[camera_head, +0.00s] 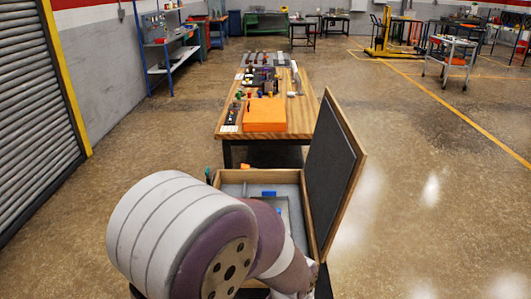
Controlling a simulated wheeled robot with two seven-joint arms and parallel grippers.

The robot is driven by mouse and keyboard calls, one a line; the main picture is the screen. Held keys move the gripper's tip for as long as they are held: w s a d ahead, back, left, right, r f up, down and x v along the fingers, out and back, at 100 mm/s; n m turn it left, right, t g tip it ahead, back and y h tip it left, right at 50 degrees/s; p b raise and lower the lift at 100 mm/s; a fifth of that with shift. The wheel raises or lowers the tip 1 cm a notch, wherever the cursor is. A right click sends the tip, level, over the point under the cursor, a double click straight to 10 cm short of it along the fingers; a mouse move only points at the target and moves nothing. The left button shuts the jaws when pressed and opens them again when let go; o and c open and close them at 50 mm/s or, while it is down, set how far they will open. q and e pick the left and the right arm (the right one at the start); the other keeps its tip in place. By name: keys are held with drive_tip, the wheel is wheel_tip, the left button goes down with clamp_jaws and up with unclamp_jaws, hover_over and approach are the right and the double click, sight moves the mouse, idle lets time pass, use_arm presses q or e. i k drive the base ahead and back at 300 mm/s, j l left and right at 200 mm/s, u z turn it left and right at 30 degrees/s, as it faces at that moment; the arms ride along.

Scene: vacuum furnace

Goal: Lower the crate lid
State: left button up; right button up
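The wooden crate (215,180) stands open on the floor side of the table, partly hidden by my arm. Its lid (335,170), dark inside with a light wooden rim, stands up steeply along the crate's right side, leaning a little outward. The crate has a grey inside with a small blue item (268,193) in it. My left arm fills the lower left foreground and reaches right, ending near the lid's lower end. Its gripper fingers cannot be made out, nor whether they touch the lid. My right gripper is out of view.
A wooden table (308,115) behind the crate holds an orange block (265,114) and several small parts and tools. A roller shutter (35,100) is at the left. A wheeled cart (450,60) stands far right. The floor right of the lid is clear.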

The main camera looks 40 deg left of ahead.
sight(336, 157)
drive_tip(key=i+l+u, duration=0.2)
drive_tip(key=l+u, duration=0.2)
drive_tip(key=i+l+u, duration=0.15)
drive_tip(key=l+u, duration=0.25)
drive_tip(key=l, duration=0.2)
drive_tip(key=l+u, duration=0.85)
drive_tip(key=l, duration=0.25)
